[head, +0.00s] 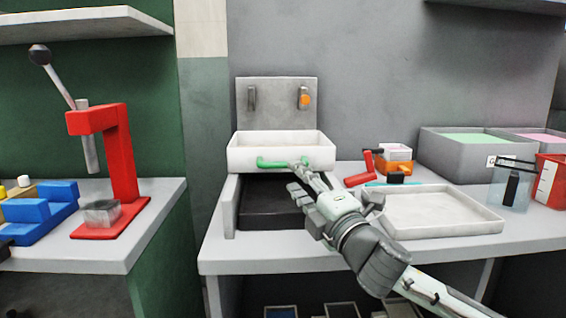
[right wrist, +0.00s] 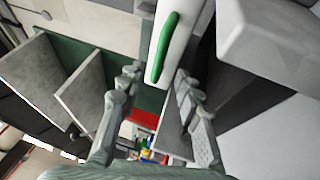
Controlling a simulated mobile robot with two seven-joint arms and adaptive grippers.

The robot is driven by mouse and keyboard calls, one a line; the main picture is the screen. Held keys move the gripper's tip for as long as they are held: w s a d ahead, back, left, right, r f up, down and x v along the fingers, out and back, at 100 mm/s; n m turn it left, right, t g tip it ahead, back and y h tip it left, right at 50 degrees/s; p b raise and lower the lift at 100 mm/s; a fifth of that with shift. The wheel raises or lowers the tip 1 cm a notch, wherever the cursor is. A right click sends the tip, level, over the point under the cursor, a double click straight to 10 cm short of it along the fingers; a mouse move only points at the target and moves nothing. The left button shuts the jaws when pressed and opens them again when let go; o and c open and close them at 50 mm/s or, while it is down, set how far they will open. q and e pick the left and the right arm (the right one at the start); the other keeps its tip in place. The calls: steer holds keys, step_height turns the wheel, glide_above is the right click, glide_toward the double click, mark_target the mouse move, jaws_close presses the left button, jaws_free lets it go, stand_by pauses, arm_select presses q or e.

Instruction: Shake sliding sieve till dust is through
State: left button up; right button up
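The sliding sieve (head: 285,146) is a white box with a green handle (head: 272,163) on its front. It sits at the back of a grey frame (head: 229,212), above a dark bed (head: 270,204). Its inside shows no clear dust. My right gripper (head: 300,178) is just in front of the sieve, close to the handle's right end. In the right wrist view, the handle (right wrist: 167,48) lies beyond and between the parted fingers (right wrist: 156,92), not clamped. Whether a finger touches the sieve I cannot tell. My left gripper is out of view.
A white tray (head: 440,226) lies right of the frame, beside my right arm. A red press (head: 122,150) stands on the separate left bench.

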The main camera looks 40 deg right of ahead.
mark_target(285, 167)
steer(key=p+x, duration=0.1)
steer(key=x, duration=0.4)
steer(key=shift+w+r, duration=0.25)
steer(key=shift+w, duration=0.05)
steer(key=shift+w+d, duration=0.1)
steer(key=shift+w, duration=0.4)
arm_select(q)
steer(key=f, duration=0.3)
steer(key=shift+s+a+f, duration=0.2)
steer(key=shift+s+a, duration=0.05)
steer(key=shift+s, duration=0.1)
arm_select(e)
steer(key=shift+w, duration=0.1)
steer(key=shift+c, duration=0.5)
jaws_close()
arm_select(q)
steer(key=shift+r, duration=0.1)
